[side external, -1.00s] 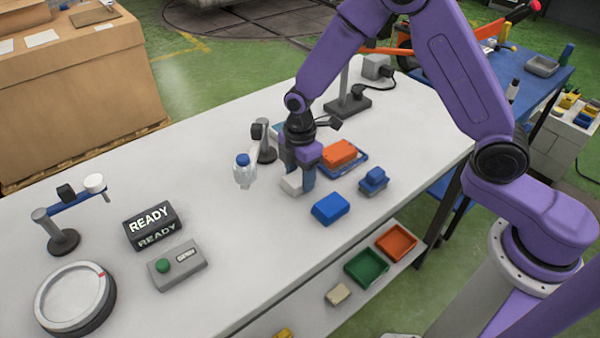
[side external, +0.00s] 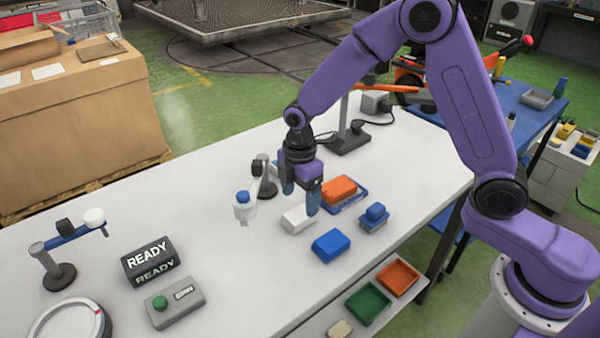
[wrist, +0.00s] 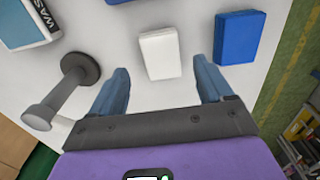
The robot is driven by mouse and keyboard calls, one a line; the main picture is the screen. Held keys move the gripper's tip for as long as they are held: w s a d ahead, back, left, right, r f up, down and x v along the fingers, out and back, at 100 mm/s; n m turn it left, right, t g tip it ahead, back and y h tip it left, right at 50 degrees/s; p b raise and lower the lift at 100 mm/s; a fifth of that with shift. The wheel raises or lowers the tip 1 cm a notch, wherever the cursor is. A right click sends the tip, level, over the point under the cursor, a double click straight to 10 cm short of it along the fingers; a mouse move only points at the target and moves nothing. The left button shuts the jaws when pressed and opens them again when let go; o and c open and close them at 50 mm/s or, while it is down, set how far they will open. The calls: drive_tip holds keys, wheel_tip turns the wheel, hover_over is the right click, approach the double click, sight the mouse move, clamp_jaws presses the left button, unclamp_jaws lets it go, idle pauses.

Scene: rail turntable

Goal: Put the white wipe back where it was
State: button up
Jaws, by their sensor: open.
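The white wipe (side external: 297,220) is a small white block lying flat on the white table. It also shows in the wrist view (wrist: 160,54), ahead of and between my finger lines. My gripper (side external: 301,204) is open and empty, just above and behind the wipe in the side view. In the wrist view both blue fingers (wrist: 162,84) are spread apart, with the wipe beyond their tips and not touching them. A blue block (side external: 330,245) lies to the right of the wipe, and also shows in the wrist view (wrist: 239,37).
An orange block (side external: 339,189) sits on a blue tray. A blue stamp-like piece (side external: 375,216) stands beside it. A bottle with a blue cap (side external: 245,207) hangs at a small stand left of my gripper. A READY sign (side external: 149,259) and a green-button box (side external: 174,303) stand front left.

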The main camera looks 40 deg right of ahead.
sight(302, 215)
wheel_tip(302, 215, up, 7)
drive_tip(key=shift+r, duration=0.2)
drive_tip(key=shift+s, duration=0.15)
drive_tip(key=s+d+r+m, duration=0.1)
drive_tip(key=s+d, duration=0.2)
drive_tip(key=s, duration=0.6)
drive_tip(key=s+d+r+m, duration=0.1)
drive_tip(key=s+d, duration=0.3)
drive_tip(key=s, duration=0.6)
drive_tip(key=s+d+r+m, duration=0.1)
drive_tip(key=s+d+m, duration=0.2)
drive_tip(key=s, duration=0.7)
drive_tip(key=shift+d+r, duration=0.15)
drive_tip(key=shift+d, duration=0.4)
drive_tip(key=shift+w, duration=0.1)
